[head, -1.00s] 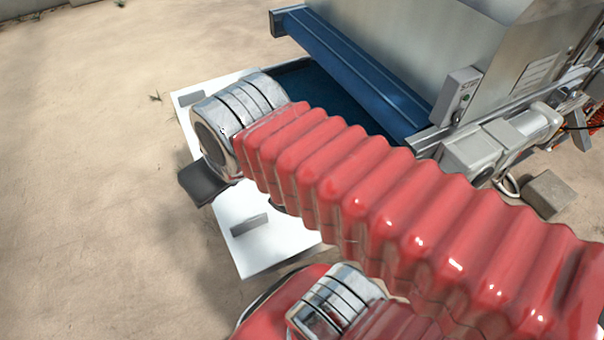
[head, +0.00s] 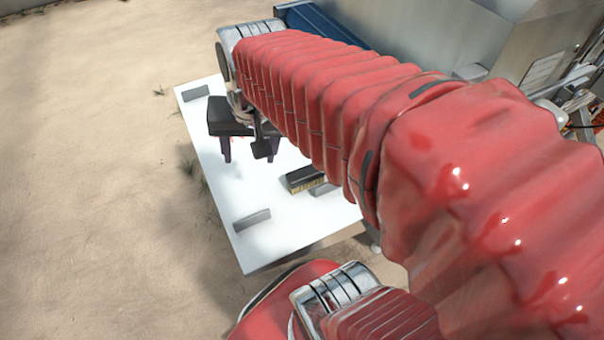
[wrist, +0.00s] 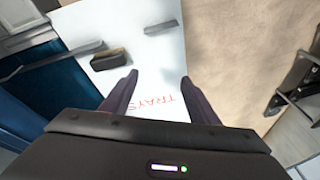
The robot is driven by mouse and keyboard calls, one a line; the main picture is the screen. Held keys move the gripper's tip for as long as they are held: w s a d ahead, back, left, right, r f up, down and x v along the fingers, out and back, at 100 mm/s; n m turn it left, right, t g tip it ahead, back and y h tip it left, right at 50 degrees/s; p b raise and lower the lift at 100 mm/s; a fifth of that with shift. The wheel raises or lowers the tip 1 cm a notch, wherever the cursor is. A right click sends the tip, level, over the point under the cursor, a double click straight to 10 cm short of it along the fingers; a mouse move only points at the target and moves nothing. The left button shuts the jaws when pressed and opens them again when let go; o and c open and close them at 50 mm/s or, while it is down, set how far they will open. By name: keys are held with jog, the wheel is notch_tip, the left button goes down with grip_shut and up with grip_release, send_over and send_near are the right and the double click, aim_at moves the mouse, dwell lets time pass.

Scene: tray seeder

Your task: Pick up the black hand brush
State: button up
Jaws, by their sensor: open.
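The black hand brush (head: 303,178) lies on the white board near its right edge in the head view, with pale yellowish bristles along its lower side. In the wrist view the brush (wrist: 109,58) lies beyond and to the left of my left fingertip. My gripper (wrist: 159,77) is open and empty, its two dark fingers spread over the board. In the head view my gripper (head: 248,158) hangs above the board, left of and farther back than the brush, and apart from it. My red arm comes close to the brush's right end in that view.
The white board (head: 215,170) carries red "TRAYS" lettering (wrist: 158,101). The blue and metal seeder (head: 430,35) stands behind. Sandy ground (head: 90,180) is open on the left.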

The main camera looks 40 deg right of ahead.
jog(key=d+f+m+g+y, duration=0.1)
jog(key=d+f+m, duration=0.3)
jog(key=d+m, duration=0.3)
jog(key=d+f+m+g+y, duration=0.1)
jog(key=d+f+m, duration=0.2)
jog(key=d+m, duration=0.4)
jog(key=d, duration=0.3)
jog(key=shift+d+f+g, duration=0.2)
jog(key=shift+f+g, duration=0.15)
jog(key=shift+g, duration=0.05)
jog(key=shift+f, duration=0.1)
send_over(306, 171)
jog(key=f, duration=0.7)
jog(key=shift+d+f, duration=0.2)
jog(key=shift+f, duration=0.45)
jog(key=shift+a+f, duration=0.15)
jog(key=shift+f, duration=1.15)
jog(key=shift+a+f, duration=0.15)
jog(key=shift+f, duration=1.15)
